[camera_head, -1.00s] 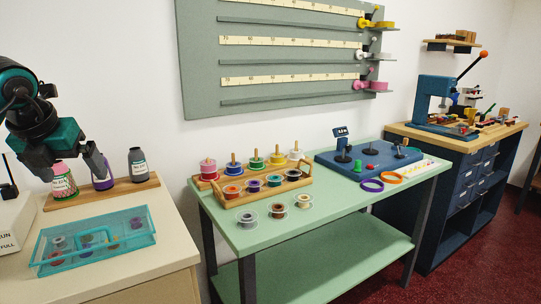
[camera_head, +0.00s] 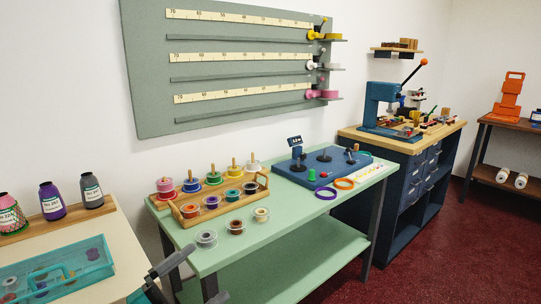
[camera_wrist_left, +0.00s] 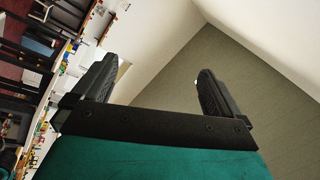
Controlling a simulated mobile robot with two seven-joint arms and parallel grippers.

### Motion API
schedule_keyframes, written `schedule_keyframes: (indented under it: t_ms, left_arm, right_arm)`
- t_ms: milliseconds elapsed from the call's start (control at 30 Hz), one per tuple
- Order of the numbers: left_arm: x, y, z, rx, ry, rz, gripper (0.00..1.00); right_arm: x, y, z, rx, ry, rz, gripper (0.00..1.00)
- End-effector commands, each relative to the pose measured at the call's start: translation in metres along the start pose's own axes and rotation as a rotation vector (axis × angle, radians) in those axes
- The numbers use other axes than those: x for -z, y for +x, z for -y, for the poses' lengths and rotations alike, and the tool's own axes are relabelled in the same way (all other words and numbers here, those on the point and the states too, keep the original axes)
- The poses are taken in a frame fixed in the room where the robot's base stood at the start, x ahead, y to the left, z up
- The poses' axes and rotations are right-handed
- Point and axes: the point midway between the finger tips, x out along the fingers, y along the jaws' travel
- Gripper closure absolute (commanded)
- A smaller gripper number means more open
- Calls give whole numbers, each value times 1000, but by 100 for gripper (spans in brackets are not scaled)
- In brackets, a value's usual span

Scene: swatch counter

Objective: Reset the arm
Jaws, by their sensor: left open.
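My left gripper (camera_head: 203,274) is at the bottom edge of the head view, low in front of the green table's left end. Only its dark fingers and a bit of teal body show there. In the left wrist view the same gripper (camera_wrist_left: 157,66) has its two black fingers wide apart with nothing between them. My right gripper is in neither view.
The green table (camera_head: 318,237) holds a wooden spool rack (camera_head: 180,220), loose spools and a blue board (camera_head: 345,170). A teal tray (camera_head: 97,268) and thread cones (camera_head: 52,202) are on the left counter. A blue workbench (camera_head: 415,180) stands beyond.

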Motion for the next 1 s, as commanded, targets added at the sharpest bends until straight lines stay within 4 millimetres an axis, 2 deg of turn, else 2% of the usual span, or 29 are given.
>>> schedule_keyframes:
  t_ms: [33, 167, 233, 300, 400, 500, 600, 800, 1000]
  left_arm:
    - [-9, -13, -11, 49, -126, 111, 0]
    - [-39, -62, -55, 133, -431, 432, 0]
    - [-48, -94, -87, 149, -588, 606, 0]
    - [-50, -126, -119, 148, -725, 759, 0]
    - [-45, -162, -155, 133, -869, 918, 0]
    - [-37, -184, -177, 117, -959, 1011, 0]
    - [-33, -194, -188, 108, -1001, 1053, 0]
    - [-32, -196, -190, 105, -1008, 1062, 0]
    - [-33, -196, -190, 105, -1007, 1061, 18]
  right_arm:
    - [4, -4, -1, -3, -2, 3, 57]
    - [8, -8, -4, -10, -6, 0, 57]
    - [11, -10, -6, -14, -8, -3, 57]
    - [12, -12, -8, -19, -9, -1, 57]
    - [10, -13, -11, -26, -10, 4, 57]
    - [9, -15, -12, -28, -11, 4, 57]
    - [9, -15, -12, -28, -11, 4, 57]
    - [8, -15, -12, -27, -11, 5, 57]
    - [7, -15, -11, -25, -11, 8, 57]
